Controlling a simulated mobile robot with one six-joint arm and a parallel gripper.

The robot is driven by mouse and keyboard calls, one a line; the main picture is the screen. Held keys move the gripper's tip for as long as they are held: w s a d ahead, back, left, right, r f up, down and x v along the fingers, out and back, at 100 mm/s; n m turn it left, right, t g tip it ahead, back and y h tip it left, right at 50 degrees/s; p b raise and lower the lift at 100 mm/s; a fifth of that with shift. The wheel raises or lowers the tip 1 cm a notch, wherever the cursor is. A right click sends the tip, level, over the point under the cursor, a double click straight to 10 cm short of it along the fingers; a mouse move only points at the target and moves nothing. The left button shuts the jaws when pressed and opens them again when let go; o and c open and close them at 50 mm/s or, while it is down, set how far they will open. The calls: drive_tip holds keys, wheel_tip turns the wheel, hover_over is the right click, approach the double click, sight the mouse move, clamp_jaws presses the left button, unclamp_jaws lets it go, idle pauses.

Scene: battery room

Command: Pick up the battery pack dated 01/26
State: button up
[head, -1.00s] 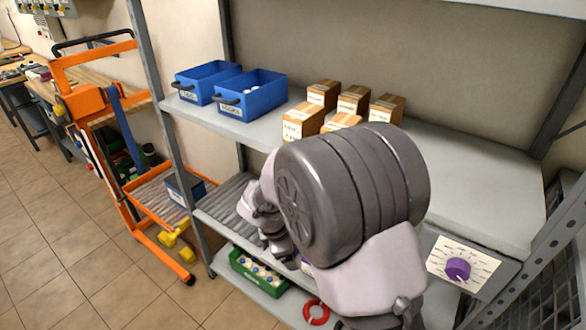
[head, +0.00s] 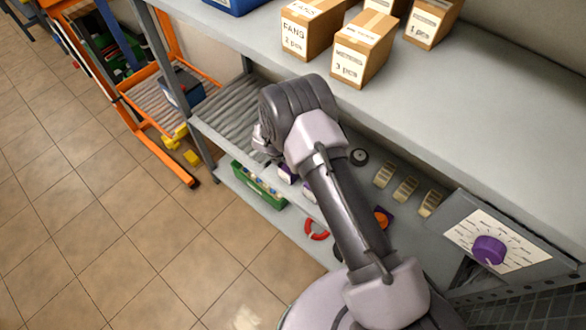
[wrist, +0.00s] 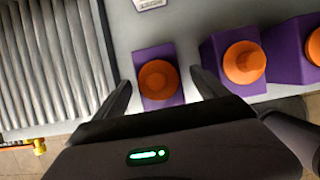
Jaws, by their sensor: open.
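Purple battery packs with round orange tops stand on the lower shelf in the wrist view. One pack (wrist: 158,78) sits between my gripper's open fingers, and a second pack (wrist: 236,62) stands just to its right. A third pack (wrist: 312,50) is cut off by the right edge. No date can be read on any of them. My gripper (wrist: 160,92) is open and empty, its fingers on either side of the left pack. In the head view my arm hides most of the packs; parts of purple packs (head: 288,174) show beside it.
A ribbed grey roller surface (wrist: 50,60) lies left of the packs. A white label (wrist: 150,3) is behind them. The upper shelf (head: 440,110) holds cardboard boxes (head: 362,48). A green crate (head: 258,187), a red ring (head: 316,229) and a purple dial (head: 488,250) are nearby.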

drive_tip(key=b+x, duration=0.2)
drive_tip(key=x, duration=0.3)
drive_tip(key=shift+a+r, duration=0.1)
clamp_jaws()
